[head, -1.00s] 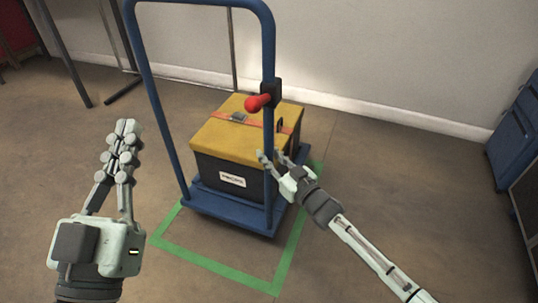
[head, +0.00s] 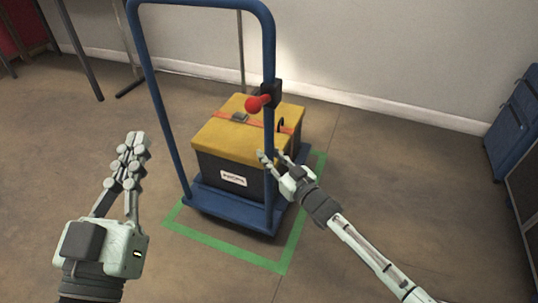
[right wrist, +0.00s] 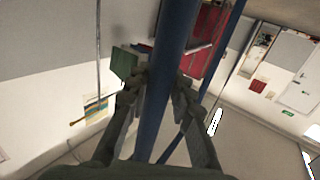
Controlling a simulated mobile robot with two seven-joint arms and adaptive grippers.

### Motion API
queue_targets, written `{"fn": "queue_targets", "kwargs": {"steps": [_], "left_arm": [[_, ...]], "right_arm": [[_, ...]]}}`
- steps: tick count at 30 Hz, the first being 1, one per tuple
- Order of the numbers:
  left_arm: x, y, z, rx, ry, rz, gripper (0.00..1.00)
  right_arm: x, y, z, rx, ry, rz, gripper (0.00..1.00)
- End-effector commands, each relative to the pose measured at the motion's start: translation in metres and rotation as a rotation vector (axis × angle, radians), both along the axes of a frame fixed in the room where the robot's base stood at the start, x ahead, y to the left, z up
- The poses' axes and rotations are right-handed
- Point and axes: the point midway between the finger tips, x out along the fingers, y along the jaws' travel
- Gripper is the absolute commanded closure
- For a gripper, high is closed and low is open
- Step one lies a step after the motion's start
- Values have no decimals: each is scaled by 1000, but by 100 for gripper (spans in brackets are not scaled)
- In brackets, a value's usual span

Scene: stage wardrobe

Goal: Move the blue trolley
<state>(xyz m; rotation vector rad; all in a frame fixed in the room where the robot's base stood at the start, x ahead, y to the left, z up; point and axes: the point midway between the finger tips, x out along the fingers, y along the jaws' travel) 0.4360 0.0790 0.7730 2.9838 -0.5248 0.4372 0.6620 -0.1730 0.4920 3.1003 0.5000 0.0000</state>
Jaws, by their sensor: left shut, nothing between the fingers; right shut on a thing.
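The blue trolley (head: 228,207) stands on the floor in the middle of the head view, with its tall hoop handle on the near side. A black case with a yellow lid (head: 240,135) rides on its deck. The trolley overlaps a green floor outline (head: 225,247), whose front edge lies clear on my side of the deck. My right gripper (head: 269,162) is shut on the handle's right upright; in the right wrist view the blue tube (right wrist: 168,75) runs between the fingers. My left gripper (head: 132,143) is shut and empty, left of the trolley and apart from it.
A red knob on a black clamp (head: 260,103) sticks out from the handle's right upright. A blue panelled case (head: 515,120) stands at the right edge. Dark stand legs (head: 85,55) are at the back left, and a white wall is behind.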

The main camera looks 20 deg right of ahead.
Motion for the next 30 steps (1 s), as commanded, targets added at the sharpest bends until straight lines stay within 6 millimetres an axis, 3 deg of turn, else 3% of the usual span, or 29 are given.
{"fn": "queue_targets", "kwargs": {"steps": [5, 6, 12, 23, 30], "left_arm": [[0, 0, 0, 0, 0, 1, 100], [0, 0, 0, 0, 0, 1, 100], [0, 0, 0, -4, -1, 1, 100], [0, -2, -1, -6, 2, -2, 100], [0, -1, 0, -6, 1, -2, 100]], "right_arm": [[1, -1, 1, -1, 0, -2, 100], [1, -1, 1, -1, 0, -2, 76], [0, -1, 0, -1, 0, -1, 53], [-6, -2, -1, 0, 1, -1, 53], [-48, -16, -2, 0, 3, -1, 53]]}}
